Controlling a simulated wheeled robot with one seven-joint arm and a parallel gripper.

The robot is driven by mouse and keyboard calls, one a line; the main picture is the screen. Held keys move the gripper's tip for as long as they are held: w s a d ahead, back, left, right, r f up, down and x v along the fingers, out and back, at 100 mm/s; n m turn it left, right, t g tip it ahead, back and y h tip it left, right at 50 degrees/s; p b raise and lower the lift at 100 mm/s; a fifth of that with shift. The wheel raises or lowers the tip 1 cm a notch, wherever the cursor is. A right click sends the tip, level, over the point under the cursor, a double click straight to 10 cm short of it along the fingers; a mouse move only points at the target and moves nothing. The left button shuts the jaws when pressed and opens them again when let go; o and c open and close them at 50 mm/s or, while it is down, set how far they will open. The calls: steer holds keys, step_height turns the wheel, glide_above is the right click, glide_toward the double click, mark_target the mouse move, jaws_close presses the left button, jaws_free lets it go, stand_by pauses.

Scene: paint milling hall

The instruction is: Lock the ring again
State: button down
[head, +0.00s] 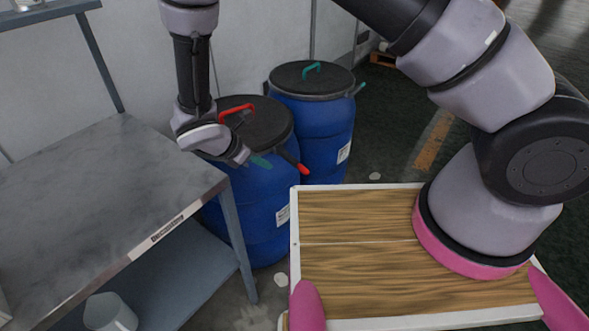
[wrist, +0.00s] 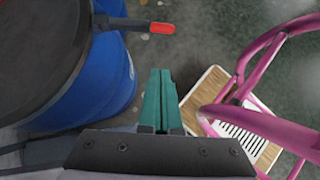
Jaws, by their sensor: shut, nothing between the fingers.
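A blue drum (head: 257,208) with a black lid and a red lid handle (head: 237,109) stands right of the steel table. Its ring lever (head: 289,158), dark with a red tip, sticks out from the rim, away from the drum wall. In the wrist view the lever (wrist: 162,28) also points outward from the drum (wrist: 110,80) at the upper left. My gripper (head: 262,162) has green fingers and is shut and empty. It is beside the rim, left of the red tip. In the wrist view my fingers (wrist: 159,73) point at the floor gap, below the lever and apart from it.
A second blue drum (head: 322,125) with a green handle and green-tipped lever stands close behind. The steel table (head: 110,185) fills the left, its corner near the drum; a grey bucket (head: 108,312) is on its lower shelf. A wall is behind. Open floor (head: 385,150) lies right of the drums.

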mark_target(292, 161)
steer(key=w+d+r+x, duration=0.1)
steer(key=x, duration=1.2)
steer(key=shift+d+r, duration=0.2)
steer(key=shift+r, duration=0.1)
steer(key=shift+w+d, duration=0.15)
